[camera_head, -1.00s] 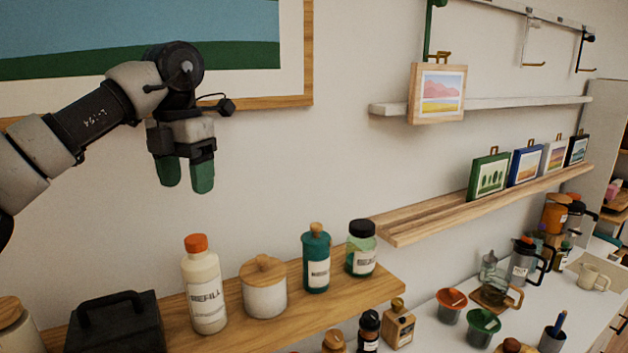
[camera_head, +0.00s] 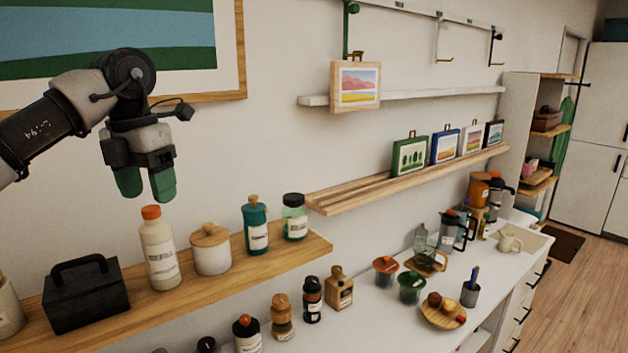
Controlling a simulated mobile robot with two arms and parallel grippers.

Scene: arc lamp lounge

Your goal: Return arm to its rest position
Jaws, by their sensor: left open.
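My left gripper (camera_head: 146,184) hangs from the left arm at the left of the head view, fingers pointing down. Its two green fingertips are apart with nothing between them. It is in front of the wall, above a wooden shelf (camera_head: 304,252) and over the white bottle with an orange cap (camera_head: 159,250), apart from it in the picture. My right gripper is not in view.
The shelf also holds a black box (camera_head: 86,296), a lidded white jar (camera_head: 211,251), a teal bottle (camera_head: 255,226) and a dark-lidded jar (camera_head: 295,218). Small framed pictures (camera_head: 410,155) stand on another wooden shelf. A white counter (camera_head: 375,318) below carries bottles, cups and a wooden plate.

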